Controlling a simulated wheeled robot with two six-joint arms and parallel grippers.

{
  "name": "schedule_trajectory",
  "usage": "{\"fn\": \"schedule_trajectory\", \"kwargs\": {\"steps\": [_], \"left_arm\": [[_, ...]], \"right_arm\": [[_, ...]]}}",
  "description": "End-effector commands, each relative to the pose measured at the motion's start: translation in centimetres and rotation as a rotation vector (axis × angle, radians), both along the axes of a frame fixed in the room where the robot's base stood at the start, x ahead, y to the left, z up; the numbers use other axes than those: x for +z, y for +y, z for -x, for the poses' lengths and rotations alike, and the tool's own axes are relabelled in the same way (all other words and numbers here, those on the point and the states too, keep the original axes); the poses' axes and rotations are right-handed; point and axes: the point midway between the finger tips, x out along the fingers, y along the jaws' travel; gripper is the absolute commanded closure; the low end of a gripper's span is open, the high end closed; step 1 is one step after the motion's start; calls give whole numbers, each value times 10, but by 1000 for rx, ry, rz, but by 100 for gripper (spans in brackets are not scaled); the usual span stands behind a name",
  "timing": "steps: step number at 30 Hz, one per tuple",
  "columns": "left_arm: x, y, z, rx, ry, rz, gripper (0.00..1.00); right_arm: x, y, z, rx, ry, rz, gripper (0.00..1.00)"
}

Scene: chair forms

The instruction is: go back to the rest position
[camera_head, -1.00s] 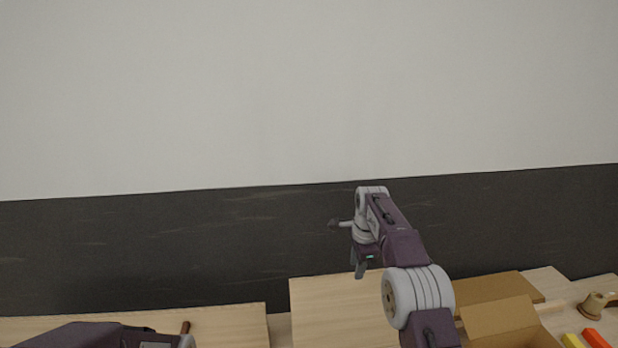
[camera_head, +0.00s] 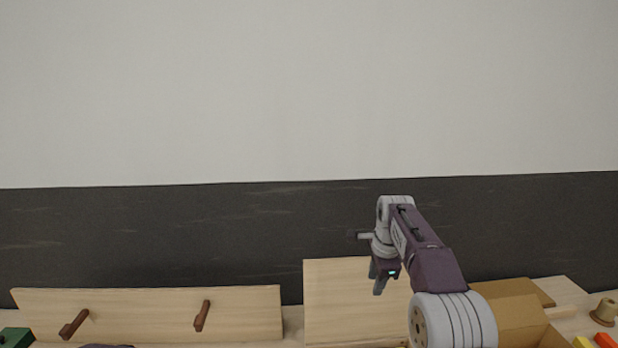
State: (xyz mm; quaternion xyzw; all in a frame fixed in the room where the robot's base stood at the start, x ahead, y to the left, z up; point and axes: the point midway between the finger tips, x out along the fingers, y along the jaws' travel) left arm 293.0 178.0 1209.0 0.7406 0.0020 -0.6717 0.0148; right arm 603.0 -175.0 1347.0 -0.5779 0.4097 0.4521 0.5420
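My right gripper (camera_head: 377,282) hangs fingers down in the middle right, in front of the dark lower wall. It appears over the upright pale wooden panel (camera_head: 335,300). I see nothing held in it, but the gap between its fingers is too small to judge. Only a dark sliver of my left arm shows at the bottom left edge. My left gripper is out of the picture.
A long wooden board (camera_head: 145,305) with two brown pegs (camera_head: 74,323) stands at the left, beside a green block (camera_head: 15,338). At the right are an open cardboard box (camera_head: 508,310), a tan spool-like piece (camera_head: 604,312), and yellow and orange blocks (camera_head: 605,341).

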Motion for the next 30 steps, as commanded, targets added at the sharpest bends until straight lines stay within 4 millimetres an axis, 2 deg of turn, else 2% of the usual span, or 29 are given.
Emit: {"fn": "schedule_trajectory", "kwargs": {"steps": [1,5,8,11,14,18,21,24,26,30], "left_arm": [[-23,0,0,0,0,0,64],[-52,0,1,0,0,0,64],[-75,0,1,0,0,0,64],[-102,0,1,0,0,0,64],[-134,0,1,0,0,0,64],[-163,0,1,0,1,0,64],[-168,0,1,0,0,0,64],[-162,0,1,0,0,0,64],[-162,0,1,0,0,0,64],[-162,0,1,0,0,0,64]], "right_arm": [[-17,0,9,0,7,0,66],[-40,1,36,16,32,3,66],[-65,1,60,65,50,13,66],[-100,1,93,156,71,32,66],[-150,1,138,311,100,59,66],[-224,0,217,613,138,108,66],[-263,-1,272,852,164,137,66],[-289,-3,316,1095,185,157,66],[-299,-3,327,1222,178,177,66],[-300,-3,312,1401,109,251,66]]}}
